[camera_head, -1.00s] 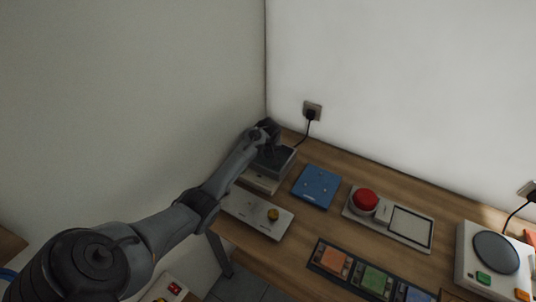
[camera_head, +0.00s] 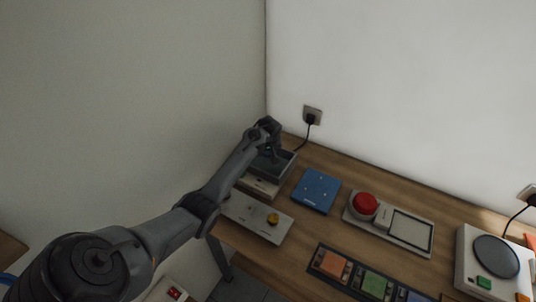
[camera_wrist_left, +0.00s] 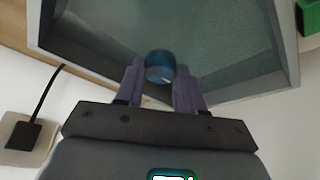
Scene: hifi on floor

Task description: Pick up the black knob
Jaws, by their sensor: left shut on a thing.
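A small round knob (camera_wrist_left: 160,68), dark blue to black, sits between the fingertips of my left gripper (camera_wrist_left: 160,85) in the left wrist view. The fingers are closed on its sides. In the head view my left gripper (camera_head: 270,150) is over the open grey box (camera_head: 285,171) at the back left of the table. The wrist view shows the box's pale rim and wall (camera_wrist_left: 262,90) and its dull grey-green floor beyond the knob. The knob is too small to make out clearly in the head view. My right gripper is not in view.
A blue plate (camera_head: 316,190) lies right of the box. A panel with a yellow knob (camera_head: 272,218) lies in front. A red button (camera_head: 365,203) is farther right. A wall plug with a black cable (camera_head: 311,118) is behind. Walls stand close at left and back.

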